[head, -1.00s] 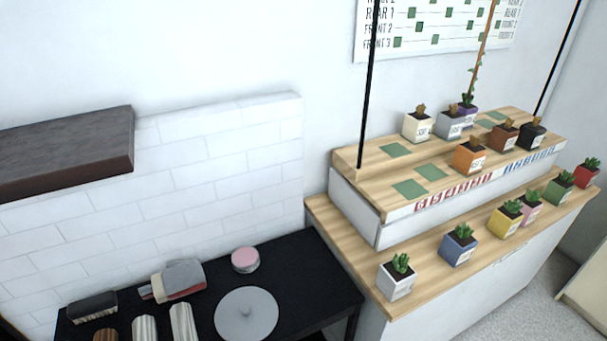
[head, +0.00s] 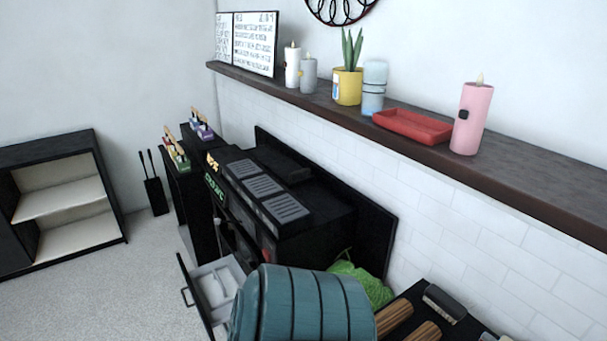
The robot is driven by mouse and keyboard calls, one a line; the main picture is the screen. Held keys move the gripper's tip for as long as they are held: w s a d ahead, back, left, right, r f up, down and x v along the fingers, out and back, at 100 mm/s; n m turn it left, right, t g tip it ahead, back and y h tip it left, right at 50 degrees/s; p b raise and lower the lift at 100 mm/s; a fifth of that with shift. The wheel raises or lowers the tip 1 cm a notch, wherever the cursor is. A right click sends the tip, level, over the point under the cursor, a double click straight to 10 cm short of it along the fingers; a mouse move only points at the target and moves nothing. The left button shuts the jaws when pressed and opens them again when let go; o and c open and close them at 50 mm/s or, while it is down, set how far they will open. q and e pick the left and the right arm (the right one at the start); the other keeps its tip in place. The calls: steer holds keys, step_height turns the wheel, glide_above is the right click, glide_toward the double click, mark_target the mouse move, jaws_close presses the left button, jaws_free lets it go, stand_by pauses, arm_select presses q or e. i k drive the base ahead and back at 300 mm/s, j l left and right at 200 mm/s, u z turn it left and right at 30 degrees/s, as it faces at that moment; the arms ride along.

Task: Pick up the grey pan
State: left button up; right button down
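I see no grey pan in the head view now. The black stove-like unit (head: 300,215) in the middle carries grey ribbed panels on top, and no pan shows on it. Neither of my grippers is in view, so I cannot see what they hold.
An open drawer (head: 215,285) juts out at the lower middle, beside a large teal ribbed object (head: 300,308). A dark wall shelf (head: 420,145) holds candles, a potted plant and a red tray (head: 412,125). A black shelf unit (head: 60,200) stands left; grey floor (head: 110,290) is clear.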

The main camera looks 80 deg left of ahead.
mark_target(220, 284)
steer(key=u, duration=3.45)
steer(key=i+j, duration=1)
steer(key=i+j+z, duration=0.1)
steer(key=i+j, duration=1.9)
steer(key=j, duration=0.15)
